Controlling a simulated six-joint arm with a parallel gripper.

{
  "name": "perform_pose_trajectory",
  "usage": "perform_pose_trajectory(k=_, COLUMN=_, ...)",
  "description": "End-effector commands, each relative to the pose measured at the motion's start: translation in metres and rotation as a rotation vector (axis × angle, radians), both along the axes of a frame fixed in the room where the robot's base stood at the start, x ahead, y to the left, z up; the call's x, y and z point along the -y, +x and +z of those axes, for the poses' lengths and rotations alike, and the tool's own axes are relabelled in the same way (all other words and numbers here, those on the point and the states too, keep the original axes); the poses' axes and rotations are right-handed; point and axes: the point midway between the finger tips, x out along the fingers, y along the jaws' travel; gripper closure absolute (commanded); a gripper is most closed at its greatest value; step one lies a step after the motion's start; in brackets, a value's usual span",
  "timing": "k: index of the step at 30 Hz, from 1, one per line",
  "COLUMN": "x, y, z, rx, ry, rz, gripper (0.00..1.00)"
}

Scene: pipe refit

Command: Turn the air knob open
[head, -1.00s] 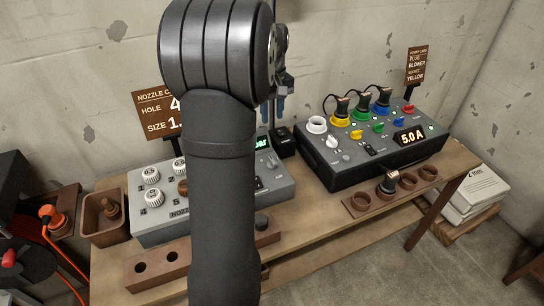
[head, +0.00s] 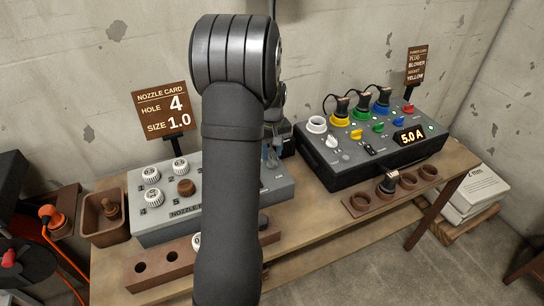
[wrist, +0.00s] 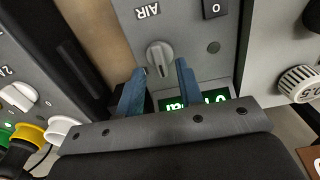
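The air knob (wrist: 158,57) is a small grey knob with a raised grip bar, on the grey panel beside the AIR label, in the wrist view. Its bar runs roughly up and down in that picture. My gripper (wrist: 160,69) is open, with one blue finger on each side of the knob's near edge; I cannot tell if they touch it. In the head view my gripper (head: 271,155) is low over the right end of the nozzle box (head: 150,237), mostly behind my arm. The knob is hidden there.
A green display (wrist: 205,100) is partly covered by my gripper in the wrist view. A black switch (wrist: 214,8) and a white dial (wrist: 298,85) are near the knob. The power box (head: 345,175) with plugs stands to the right. A nozzle card (head: 163,112) stands behind.

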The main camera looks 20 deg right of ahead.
Motion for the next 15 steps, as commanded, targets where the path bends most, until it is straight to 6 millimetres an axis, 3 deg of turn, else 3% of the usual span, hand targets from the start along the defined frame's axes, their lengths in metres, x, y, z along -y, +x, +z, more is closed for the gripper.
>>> perform_pose_trajectory(k=6, x=0.0, y=0.0, z=-0.023, rx=0.0, ry=0.0, rz=0.0, gripper=0.66)
perform_pose_trajectory(k=15, x=0.0, y=0.0, z=-0.026, rx=0.001, ry=0.0, rz=0.0, gripper=0.66)
